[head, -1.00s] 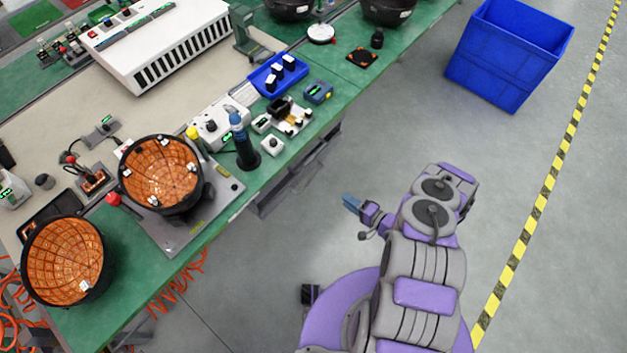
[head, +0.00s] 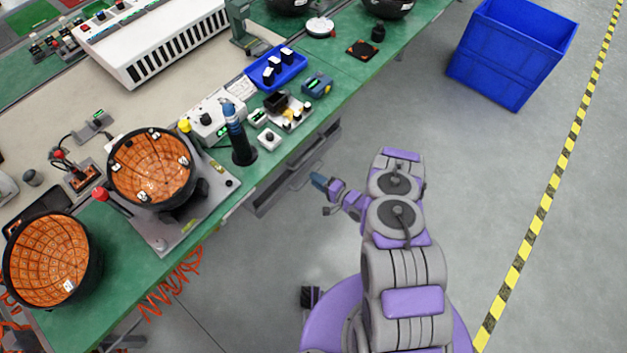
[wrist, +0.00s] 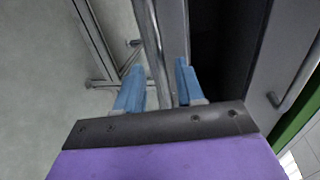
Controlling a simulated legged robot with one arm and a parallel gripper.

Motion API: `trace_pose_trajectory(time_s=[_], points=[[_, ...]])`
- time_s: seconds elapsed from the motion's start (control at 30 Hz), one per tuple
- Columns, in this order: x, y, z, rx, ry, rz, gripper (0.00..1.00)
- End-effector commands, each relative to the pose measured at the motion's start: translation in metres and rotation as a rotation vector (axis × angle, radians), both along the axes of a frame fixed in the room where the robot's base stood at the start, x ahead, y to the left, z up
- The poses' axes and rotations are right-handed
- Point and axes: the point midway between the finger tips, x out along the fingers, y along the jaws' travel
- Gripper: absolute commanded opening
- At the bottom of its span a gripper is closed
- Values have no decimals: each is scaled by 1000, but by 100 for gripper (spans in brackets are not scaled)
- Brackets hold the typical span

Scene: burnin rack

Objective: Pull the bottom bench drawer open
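My gripper (head: 320,182) is beside the bench front, close to the grey drawer unit (head: 290,182) under the bench top. In the wrist view its two blue fingers (wrist: 159,78) stand apart, one on each side of a metal bar handle (wrist: 152,35). The fingers look open around the bar, with small gaps; firm contact does not show. The handle is on a grey drawer front (wrist: 175,18). A dark gap (wrist: 215,45) shows beyond that front. Another grey front with its own handle (wrist: 296,82) lies to the right, nearer the green bench edge.
The green bench top (head: 345,88) runs above the drawers, holding black bowls with orange linings (head: 150,168) and small devices. A blue bin (head: 510,55) stands on the floor at the upper right. Open floor lies right of my arm, up to a yellow-black stripe (head: 540,215).

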Motion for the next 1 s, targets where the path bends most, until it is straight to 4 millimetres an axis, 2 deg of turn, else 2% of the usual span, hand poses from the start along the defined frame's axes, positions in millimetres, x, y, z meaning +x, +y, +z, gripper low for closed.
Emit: trace_pose_trajectory(time_s=[0.2, 0.53, 0.9, 1.0], points=[[11, 15, -4, 0, -2, 2, 38], [13, 16, -4, -1, -1, 0, 37], [12, 16, -4, -1, 0, 0, 1], [12, 16, -4, -1, 0, 0, 0]])
